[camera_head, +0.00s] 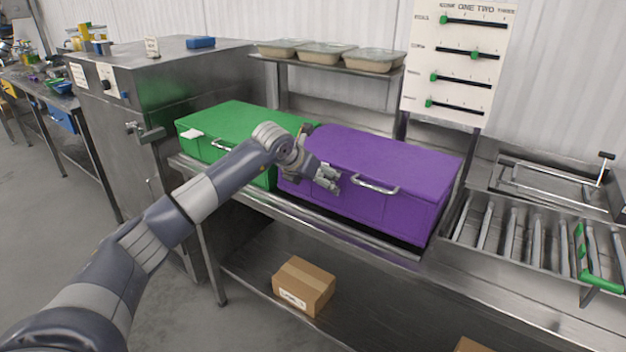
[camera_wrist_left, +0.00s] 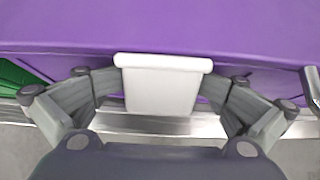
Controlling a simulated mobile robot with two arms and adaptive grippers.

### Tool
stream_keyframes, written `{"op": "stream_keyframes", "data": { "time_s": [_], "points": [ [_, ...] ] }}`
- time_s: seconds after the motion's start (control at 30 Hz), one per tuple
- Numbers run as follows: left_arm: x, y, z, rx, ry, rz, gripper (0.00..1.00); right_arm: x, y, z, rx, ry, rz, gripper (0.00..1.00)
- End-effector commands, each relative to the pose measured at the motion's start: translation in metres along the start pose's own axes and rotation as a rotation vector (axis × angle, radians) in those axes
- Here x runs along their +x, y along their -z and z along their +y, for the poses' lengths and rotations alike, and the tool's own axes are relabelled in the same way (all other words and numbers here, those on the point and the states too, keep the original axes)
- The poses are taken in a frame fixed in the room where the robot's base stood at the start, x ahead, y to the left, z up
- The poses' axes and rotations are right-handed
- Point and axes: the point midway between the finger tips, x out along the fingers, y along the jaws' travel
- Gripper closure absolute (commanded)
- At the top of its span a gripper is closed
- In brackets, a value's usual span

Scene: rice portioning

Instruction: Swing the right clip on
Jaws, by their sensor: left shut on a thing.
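A purple box (camera_head: 390,160) with a closed lid stands on the steel counter, with a metal handle (camera_head: 375,185) on its front. A white clip (camera_wrist_left: 160,85) lies against the purple box's front, its wide top edge just below the lid edge. My left gripper (camera_head: 328,179) is at the left part of that front, left of the handle. In the left wrist view its two fingers (camera_wrist_left: 160,92) are shut on the clip from both sides. In the head view the gripper mostly hides this clip. My right gripper is not in view.
A green box (camera_head: 250,117) with a white clip (camera_head: 192,133) stands close to the purple box's left. A steel rack (camera_head: 530,240) with a green-handled tool is at the right. A cardboard box (camera_head: 304,285) sits on the lower shelf. Floor at left is free.

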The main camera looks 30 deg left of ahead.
Motion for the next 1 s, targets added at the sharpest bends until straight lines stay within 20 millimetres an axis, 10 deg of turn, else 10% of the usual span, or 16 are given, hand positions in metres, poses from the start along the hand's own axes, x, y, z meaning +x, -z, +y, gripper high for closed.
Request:
{"op": "stream_keyframes", "data": {
  "time_s": [0.27,0.37,0.47,1.0],
  "points": [
    [0.002,-0.006,0.0,-0.003,-0.002,-0.022,0.12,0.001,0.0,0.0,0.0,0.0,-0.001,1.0],
    [0.003,-0.006,0.0,-0.003,-0.002,-0.022,0.34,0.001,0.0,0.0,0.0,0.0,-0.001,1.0],
    [0.001,-0.006,0.0,-0.004,-0.002,-0.022,0.36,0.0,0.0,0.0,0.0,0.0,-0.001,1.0],
    [-0.061,-0.006,0.0,-0.001,0.0,-0.025,0.37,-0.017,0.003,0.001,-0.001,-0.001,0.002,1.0]
  ]
}}
